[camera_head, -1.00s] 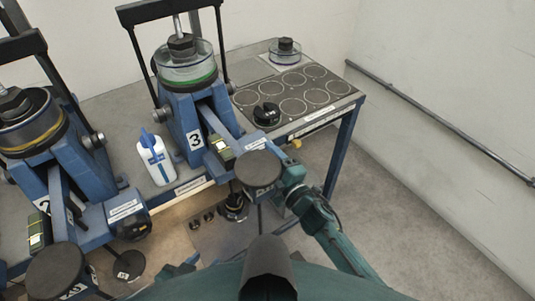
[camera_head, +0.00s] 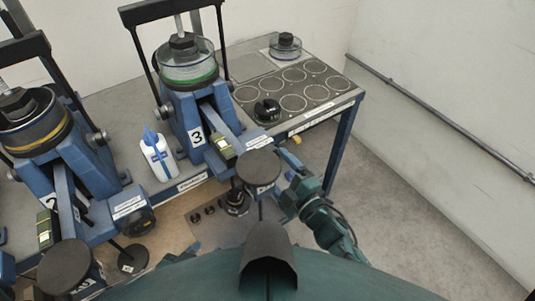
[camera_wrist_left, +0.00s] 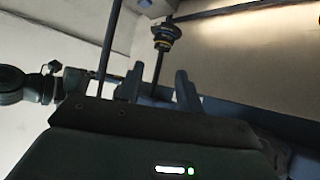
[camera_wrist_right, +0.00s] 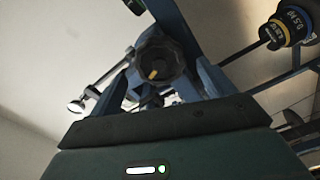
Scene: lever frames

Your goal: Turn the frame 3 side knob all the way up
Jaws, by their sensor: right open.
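Frame 3 (camera_head: 186,120) is a blue stand with a "3" label, left of centre in the head view. Its side knob, black with a yellow mark, shows in the right wrist view (camera_wrist_right: 157,66), facing that camera. In the head view the knob is hidden behind the round black disc (camera_head: 259,167) and my right gripper. My right gripper (camera_head: 287,192) is open just right of the disc, its fingers hard to make out. In the left wrist view my left gripper (camera_wrist_left: 158,90) is open and empty, with a dark rod beyond its fingers.
Frame 2 (camera_head: 68,160) stands to the left with its own black side knob (camera_head: 137,217). A white and blue bottle (camera_head: 158,155) stands between the frames. A table with round outlines (camera_head: 290,90) is behind. Open floor (camera_head: 410,200) lies to the right.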

